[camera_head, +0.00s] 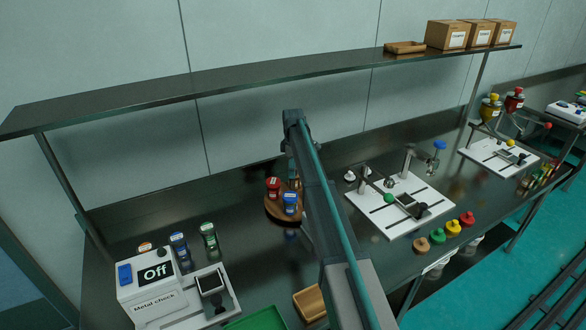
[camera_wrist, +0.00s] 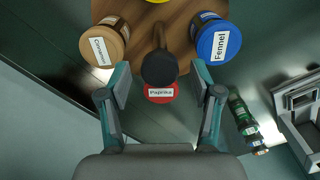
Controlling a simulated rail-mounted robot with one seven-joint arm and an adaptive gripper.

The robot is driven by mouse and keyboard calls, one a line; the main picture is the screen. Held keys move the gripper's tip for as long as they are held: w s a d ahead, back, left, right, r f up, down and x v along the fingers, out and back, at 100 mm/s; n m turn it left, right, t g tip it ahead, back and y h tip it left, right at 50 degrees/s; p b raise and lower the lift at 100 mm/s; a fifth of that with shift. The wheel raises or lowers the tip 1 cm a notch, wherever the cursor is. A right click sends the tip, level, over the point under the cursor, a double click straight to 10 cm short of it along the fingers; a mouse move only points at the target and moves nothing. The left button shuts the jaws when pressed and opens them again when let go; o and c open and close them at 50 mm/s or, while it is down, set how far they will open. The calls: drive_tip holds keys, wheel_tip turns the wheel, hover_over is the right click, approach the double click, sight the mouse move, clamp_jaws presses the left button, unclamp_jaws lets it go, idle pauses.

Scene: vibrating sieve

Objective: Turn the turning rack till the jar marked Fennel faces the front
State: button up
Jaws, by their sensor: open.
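The turning rack (camera_wrist: 180,30) is a round wooden board with a dark upright knob (camera_wrist: 158,68) in the wrist view. The blue-lidded jar marked Fennel (camera_wrist: 218,42) stands on its right side in that view. The red-lidded Paprika jar (camera_wrist: 160,93) is below the knob, between my fingers in the picture. A tan-lidded jar (camera_wrist: 103,45) is at the left and a yellow lid shows at the top edge. My gripper (camera_wrist: 160,86) is open above the rack, a finger on each side of the knob; contact cannot be told. In the head view my arm hides part of the rack (camera_head: 272,212).
A metal check machine (camera_head: 150,282) stands at the front left with several jars behind it. White boards with fittings (camera_head: 400,210) lie to the right of the rack. A shelf (camera_head: 240,78) runs above the counter. A wooden tray (camera_head: 310,304) is near the front edge.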

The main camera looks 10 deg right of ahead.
drive_tip(key=shift+f, duration=0.35)
clamp_jaws()
